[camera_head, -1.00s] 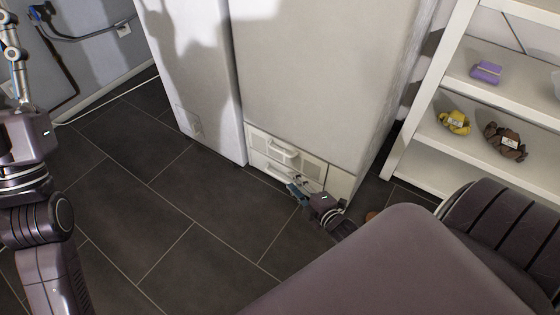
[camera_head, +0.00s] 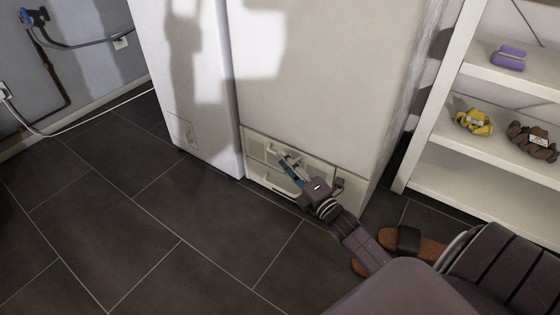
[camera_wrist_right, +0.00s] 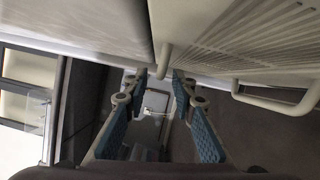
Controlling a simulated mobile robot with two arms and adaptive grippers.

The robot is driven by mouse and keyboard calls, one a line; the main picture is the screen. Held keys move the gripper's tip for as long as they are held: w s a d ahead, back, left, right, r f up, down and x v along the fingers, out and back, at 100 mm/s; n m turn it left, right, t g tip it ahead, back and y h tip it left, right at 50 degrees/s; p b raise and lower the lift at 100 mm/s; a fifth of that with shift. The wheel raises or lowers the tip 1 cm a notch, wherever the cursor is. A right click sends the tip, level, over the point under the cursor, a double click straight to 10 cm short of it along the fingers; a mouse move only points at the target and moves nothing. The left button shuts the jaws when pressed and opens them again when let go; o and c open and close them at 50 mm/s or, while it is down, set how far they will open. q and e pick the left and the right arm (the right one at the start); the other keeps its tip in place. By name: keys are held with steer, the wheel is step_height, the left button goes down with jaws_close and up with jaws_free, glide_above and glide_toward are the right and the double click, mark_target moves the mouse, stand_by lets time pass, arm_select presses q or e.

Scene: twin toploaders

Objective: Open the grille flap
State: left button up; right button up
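The pale grille flap (camera_head: 259,147) is low on the front of the right-hand white appliance. My right arm and gripper partly cover it. My right gripper (camera_head: 287,164) is right in front of the flap. In the right wrist view the flap's slats (camera_wrist_right: 255,35) and a pale bar handle (camera_wrist_right: 275,103) show at the right. There my right gripper (camera_wrist_right: 160,76) is open, its blue-padded fingers apart. A short pale bar (camera_wrist_right: 163,58) reaches down between the fingertips; I cannot tell whether they touch it. My left gripper is out of view.
A second white appliance (camera_head: 190,90) stands to the left. A white shelf (camera_head: 470,178) with yellow and brown bundles and a purple item stands at the right. Brown slippers (camera_head: 420,246) lie on the floor near my right arm. The dark tiled floor at left is clear.

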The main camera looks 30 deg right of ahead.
steer(key=shift+w+r+b, duration=0.1)
steer(key=shift+w+b, duration=0.5)
steer(key=shift+w, duration=1)
steer(key=shift+c, duration=0.3)
jaws_close()
